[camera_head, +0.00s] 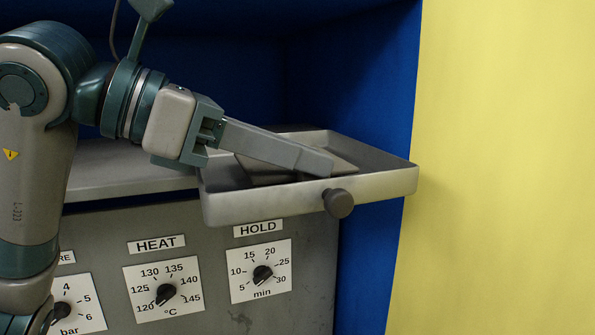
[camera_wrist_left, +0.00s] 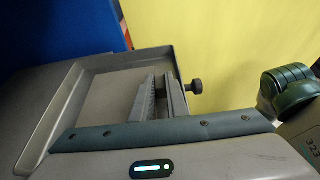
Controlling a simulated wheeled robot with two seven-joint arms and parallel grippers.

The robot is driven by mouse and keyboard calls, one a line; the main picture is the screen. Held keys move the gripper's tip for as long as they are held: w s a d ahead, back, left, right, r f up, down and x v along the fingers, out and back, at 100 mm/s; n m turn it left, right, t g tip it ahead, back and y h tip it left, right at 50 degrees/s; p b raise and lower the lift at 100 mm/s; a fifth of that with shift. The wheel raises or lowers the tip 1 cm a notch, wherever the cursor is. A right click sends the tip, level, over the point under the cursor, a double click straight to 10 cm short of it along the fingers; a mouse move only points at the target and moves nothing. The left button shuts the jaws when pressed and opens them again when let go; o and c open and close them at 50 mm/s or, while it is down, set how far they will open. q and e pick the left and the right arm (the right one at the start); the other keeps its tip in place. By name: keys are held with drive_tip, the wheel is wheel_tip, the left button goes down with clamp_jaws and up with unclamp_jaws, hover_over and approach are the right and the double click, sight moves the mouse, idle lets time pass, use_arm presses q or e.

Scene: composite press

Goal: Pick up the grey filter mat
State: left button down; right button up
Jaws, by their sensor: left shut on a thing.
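The grey filter mat (camera_head: 258,178) is a thin flat grey sheet inside a shallow metal tray (camera_head: 385,184). It is partly hidden by my left gripper in the head view. The mat also shows in the left wrist view (camera_wrist_left: 112,98) as a flat panel within the tray walls. My left gripper (camera_head: 318,162) reaches into the tray from the left, with its fingers low over the mat, and is shut on it. Its ridged fingers also show in the left wrist view (camera_wrist_left: 162,90). The right gripper is not in view.
A dark round knob (camera_head: 338,203) sticks out from the tray's front wall. Below is a grey panel with labelled dials, HEAT (camera_head: 165,292) and HOLD (camera_head: 262,273). A blue wall stands behind and a yellow wall (camera_head: 500,150) fills the right. A grey shelf (camera_head: 125,167) lies left of the tray.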

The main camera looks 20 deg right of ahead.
use_arm(q)
drive_tip(key=shift+r, duration=0.4)
drive_tip(key=shift+s+d+r+b, duration=0.15)
drive_tip(key=shift+r+b, duration=0.35)
drive_tip(key=shift+s+d+r+b, duration=0.1)
drive_tip(key=shift+s+r+b, duration=0.05)
drive_tip(key=shift+r+b, duration=0.35)
drive_tip(key=s+d+r+b, duration=0.4)
drive_tip(key=s+d+r, duration=0.2)
drive_tip(key=s+d, duration=0.1)
drive_tip(key=shift+s+d+r, duration=0.3)
drive_tip(key=shift+d+r, duration=0.1)
drive_tip(key=shift+d, duration=0.05)
